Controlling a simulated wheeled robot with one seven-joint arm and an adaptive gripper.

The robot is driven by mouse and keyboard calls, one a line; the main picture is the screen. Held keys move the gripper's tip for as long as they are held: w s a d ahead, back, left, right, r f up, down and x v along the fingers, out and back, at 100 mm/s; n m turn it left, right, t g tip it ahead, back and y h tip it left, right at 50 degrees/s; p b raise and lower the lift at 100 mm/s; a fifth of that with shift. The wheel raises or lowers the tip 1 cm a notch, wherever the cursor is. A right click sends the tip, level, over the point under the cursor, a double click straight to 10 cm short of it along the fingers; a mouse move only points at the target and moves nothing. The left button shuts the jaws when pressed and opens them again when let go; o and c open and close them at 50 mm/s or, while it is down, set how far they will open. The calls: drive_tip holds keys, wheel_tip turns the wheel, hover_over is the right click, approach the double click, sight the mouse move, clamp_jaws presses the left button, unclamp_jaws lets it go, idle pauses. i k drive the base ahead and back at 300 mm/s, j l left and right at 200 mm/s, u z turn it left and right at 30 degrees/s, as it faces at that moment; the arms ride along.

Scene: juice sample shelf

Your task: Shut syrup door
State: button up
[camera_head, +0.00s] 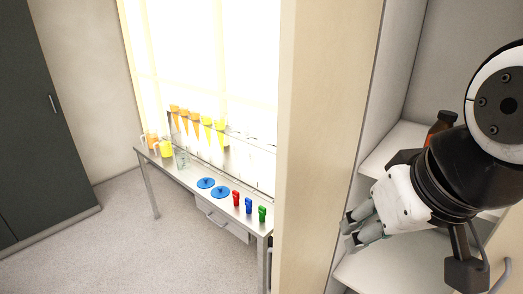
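A tall pale wooden panel (325,130) stands upright in the middle of the view, along the left side of an open shelf unit. I cannot tell whether it is the syrup door or the unit's fixed side. A dark brown bottle (441,125) stands on the unit's upper shelf, partly hidden by my arm. My gripper (350,232) is in front of the shelves, pointing left toward the panel's inner side. Its two grey fingers look close together, with nothing visible between them; the gap is unclear. Contact with the panel cannot be made out.
A grey curved bar (507,275) shows at the lower right edge. Beyond the panel, a metal table (178,169) holds orange-filled tubes, cups, blue discs and small coloured clips. A dark cabinet (45,120) stands at far left. The floor (140,235) between is clear.

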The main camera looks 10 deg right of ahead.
sight(328, 48)
drive_tip(key=k+l+z, duration=0.15)
drive_tip(key=k+z, duration=0.25)
drive_tip(key=k, duration=0.25)
drive_tip(key=j+z, duration=0.6)
drive_tip(key=z, duration=0.2)
drive_tip(key=k+j+z, duration=0.1)
drive_tip(key=j+z, duration=0.3)
drive_tip(key=k+j, duration=0.15)
drive_tip(key=j, duration=0.25)
drive_tip(key=k+j, duration=0.1)
drive_tip(key=j, duration=0.3)
drive_tip(key=k+j, duration=0.15)
drive_tip(key=j, duration=0.25)
drive_tip(key=k+j, duration=0.15)
drive_tip(key=j, duration=0.25)
drive_tip(key=k+j, duration=0.15)
drive_tip(key=j, duration=0.25)
